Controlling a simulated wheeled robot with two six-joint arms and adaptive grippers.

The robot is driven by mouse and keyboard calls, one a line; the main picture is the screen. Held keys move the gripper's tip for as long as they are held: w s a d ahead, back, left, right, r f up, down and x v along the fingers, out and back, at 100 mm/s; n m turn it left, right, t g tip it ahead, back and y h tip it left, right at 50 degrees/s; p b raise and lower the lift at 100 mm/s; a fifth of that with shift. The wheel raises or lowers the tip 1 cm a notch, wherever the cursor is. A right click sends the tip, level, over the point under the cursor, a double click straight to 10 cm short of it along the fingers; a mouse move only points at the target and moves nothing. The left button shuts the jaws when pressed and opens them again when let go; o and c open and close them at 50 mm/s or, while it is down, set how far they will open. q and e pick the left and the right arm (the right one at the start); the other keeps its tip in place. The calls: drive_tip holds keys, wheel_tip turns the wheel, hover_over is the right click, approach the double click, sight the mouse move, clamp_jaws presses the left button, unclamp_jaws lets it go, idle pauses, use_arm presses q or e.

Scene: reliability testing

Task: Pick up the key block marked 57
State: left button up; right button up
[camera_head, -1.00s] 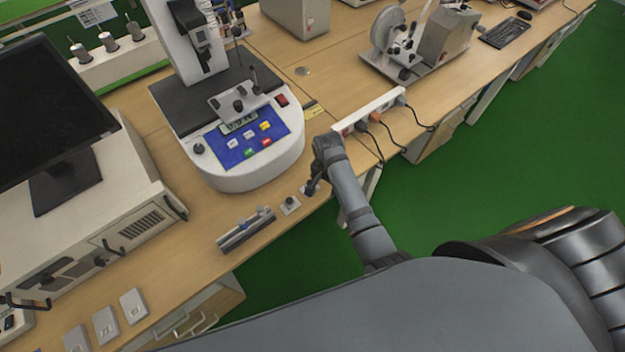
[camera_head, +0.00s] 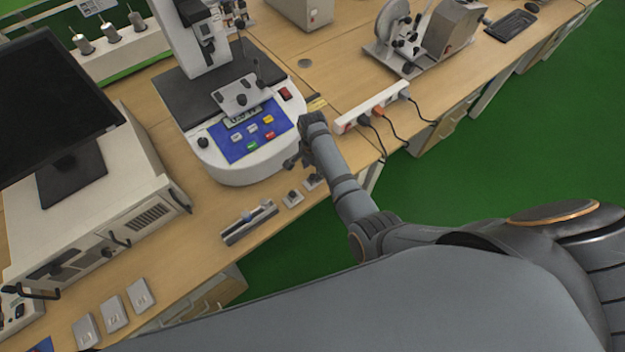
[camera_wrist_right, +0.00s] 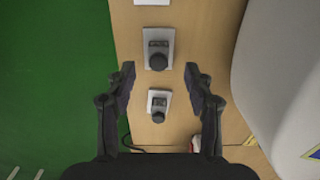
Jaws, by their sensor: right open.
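Two small key blocks, each a light square plate with a dark knob, stand near the front edge of the table. One (camera_head: 292,199) is at the left and the other (camera_head: 312,182) is partly beside my right arm. The right wrist view also shows two such blocks, an upper one (camera_wrist_right: 158,50) and a lower one (camera_wrist_right: 157,105). Their markings are too small to read, so I cannot tell which is 57. My right gripper (camera_wrist_right: 160,72) is open and empty above them, with the lower block framed between its fingers. My left gripper is not in view.
A white testing machine (camera_head: 240,170) with a blue panel stands just behind the blocks. A grey rail-like fixture (camera_head: 248,223) lies left of them, and a power strip (camera_head: 372,108) with cables lies right. Several flat grey plates (camera_head: 115,313) lie at the front left.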

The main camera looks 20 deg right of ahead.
sight(313, 175)
wheel_tip(313, 175, down, 4)
drive_tip(key=shift+s+f, duration=0.1)
drive_tip(key=shift+f, duration=0.05)
clamp_jaws()
idle(0.3)
